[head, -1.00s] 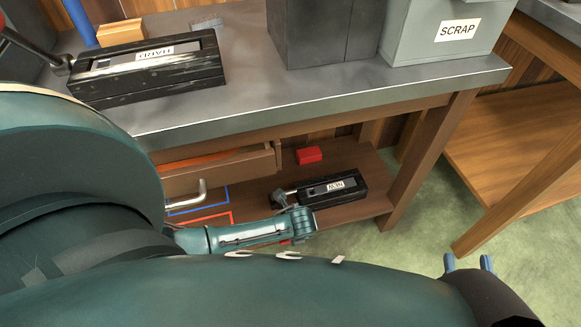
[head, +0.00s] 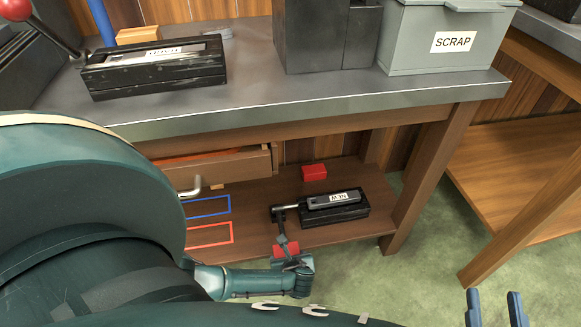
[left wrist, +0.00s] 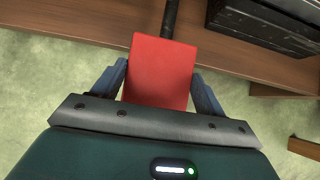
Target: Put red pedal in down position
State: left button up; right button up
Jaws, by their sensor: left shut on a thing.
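The red pedal (head: 285,250) is at the front edge of the low shelf, at the end of a dark rod (head: 281,232). The rod joins a black box marked NEW (head: 345,213) on that shelf. In the left wrist view, the pedal (left wrist: 160,72) fills the space between the two blue fingers of my left gripper (left wrist: 159,85), which is shut on it. In the head view my left gripper (head: 290,259) is small and partly hidden at the pedal. My right gripper (head: 494,306) is open and empty at the bottom right, over the floor.
A red block (head: 314,172) lies behind the NEW box. Blue (head: 205,207) and red (head: 209,235) outlines mark the shelf, below a partly open drawer (head: 225,172). The worktop (head: 300,105) above carries a black lever unit and a grey SCRAP bin (head: 440,45).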

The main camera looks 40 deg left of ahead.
pick_arm(q)
jog(key=shift+s+f, duration=0.1)
jog(key=shift+f, duration=0.1)
jog(key=o, duration=1.4)
jog(key=shift+d, duration=0.1)
pick_arm(e)
jog(key=shift+a, duration=0.1)
